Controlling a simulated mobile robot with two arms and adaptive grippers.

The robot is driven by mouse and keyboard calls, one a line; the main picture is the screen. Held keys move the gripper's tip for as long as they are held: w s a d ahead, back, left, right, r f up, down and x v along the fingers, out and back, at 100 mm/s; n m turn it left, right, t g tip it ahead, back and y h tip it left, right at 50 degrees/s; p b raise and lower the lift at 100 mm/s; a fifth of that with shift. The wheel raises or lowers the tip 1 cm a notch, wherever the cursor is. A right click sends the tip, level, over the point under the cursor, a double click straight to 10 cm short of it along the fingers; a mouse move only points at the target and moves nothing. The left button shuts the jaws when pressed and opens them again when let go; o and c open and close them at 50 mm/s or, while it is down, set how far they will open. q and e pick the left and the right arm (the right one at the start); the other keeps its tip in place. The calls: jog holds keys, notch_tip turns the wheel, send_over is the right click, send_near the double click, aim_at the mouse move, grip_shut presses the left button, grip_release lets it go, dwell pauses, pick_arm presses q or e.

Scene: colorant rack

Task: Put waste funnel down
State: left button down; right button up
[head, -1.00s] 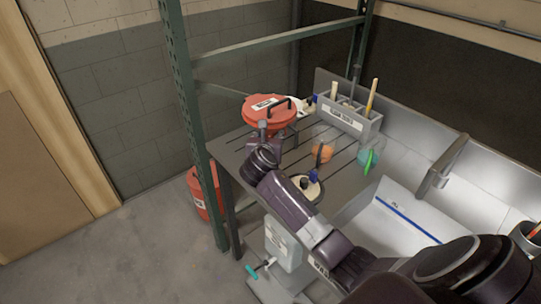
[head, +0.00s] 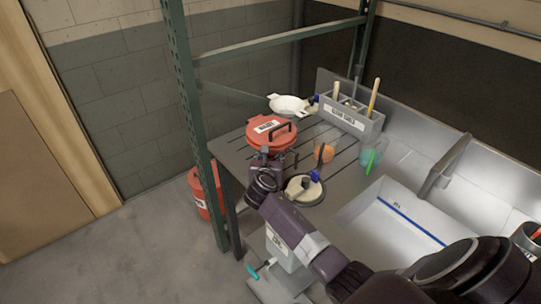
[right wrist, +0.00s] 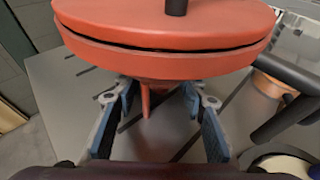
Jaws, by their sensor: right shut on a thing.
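The waste funnel is a red, round, lidded funnel (head: 263,136) with a black handle and a white label. In the head view it is over the left part of the slotted grey drainboard (head: 232,156). My right gripper (head: 268,160) is just below its rim, on the near side. In the right wrist view the funnel's underside (right wrist: 155,70) is between the two blue-padded fingers (right wrist: 158,105), and its narrow stem points down. The gripper is shut on it. I cannot tell whether the stem touches the board. My left gripper is not in view.
A white dish (head: 288,104) is behind the funnel. A round pale-topped container (head: 305,190), an orange item (head: 326,152) and a teal cup (head: 371,152) are to the right. A grey tool holder (head: 350,122) is at the back. A green shelf post (head: 196,110) stands close left.

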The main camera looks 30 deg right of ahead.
jog(key=o, duration=1.5)
jog(key=shift+c, duration=0.2)
jog(key=shift+r, duration=0.15)
jog(key=v, duration=1.2)
